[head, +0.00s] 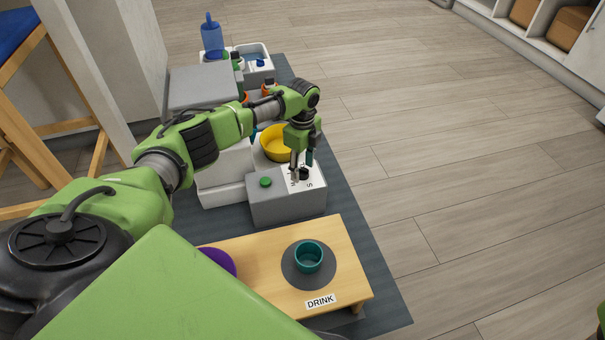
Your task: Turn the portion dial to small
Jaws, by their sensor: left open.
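The portion dial (304,174) is a small dark knob on the white label plate (317,183) of a grey box (268,207). An "S" shows on the plate's near side and another letter, apparently "M", to the left; any further marks are hidden. My left gripper (302,166) points down at the dial, its fingers open around or just above it. I cannot tell whether they touch it. The dial's pointer is too small to read. My right gripper is out of view.
A green button (265,182) is left of the dial. A yellow bowl (275,146) stands behind. In front, a wooden stand (262,262) bears a teal cup (308,257), a "DRINK" label (321,301) and a purple bowl (220,259). The floor to the right is clear.

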